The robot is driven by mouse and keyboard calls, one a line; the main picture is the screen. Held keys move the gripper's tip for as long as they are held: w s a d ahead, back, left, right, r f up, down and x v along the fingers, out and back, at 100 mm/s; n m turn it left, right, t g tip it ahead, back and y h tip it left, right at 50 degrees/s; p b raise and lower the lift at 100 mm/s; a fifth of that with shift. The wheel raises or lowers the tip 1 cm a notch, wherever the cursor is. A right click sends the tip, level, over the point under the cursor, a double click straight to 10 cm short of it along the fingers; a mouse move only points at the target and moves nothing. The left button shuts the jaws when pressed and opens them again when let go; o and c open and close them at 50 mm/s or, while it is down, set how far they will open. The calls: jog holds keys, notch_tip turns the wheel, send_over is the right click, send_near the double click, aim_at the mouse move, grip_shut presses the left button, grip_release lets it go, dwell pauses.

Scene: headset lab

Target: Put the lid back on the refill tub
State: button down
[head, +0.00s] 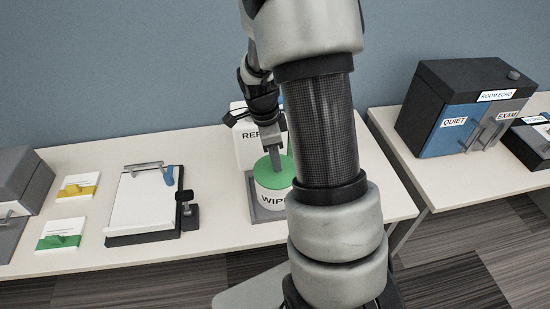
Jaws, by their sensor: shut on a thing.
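A round white tub (268,199) with a partly covered label that starts "WIP" stands in a grey tray (254,205) on the table. A green lid (263,174) is over the tub's top and looks level; I cannot tell whether it is fully seated. My gripper (275,163) points down at the lid's middle and is shut on it, though the exact grip is hard to see. My arm hides the right side of the tub and lid.
A white box (245,150) with a partly hidden "REF" label stands behind the tub. To the left are a clipboard (141,203), a small black stand (187,212) and green and yellow cards (61,234). A "ROOM ECHO" cabinet (447,132) stands on the right table.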

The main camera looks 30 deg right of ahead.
dwell(0.3)
jog(key=c, duration=1)
grip_release()
jog(key=shift+r, duration=0.1)
jog(key=shift+r+p, duration=2.2)
jog(key=shift+r, duration=1.25)
grip_shut()
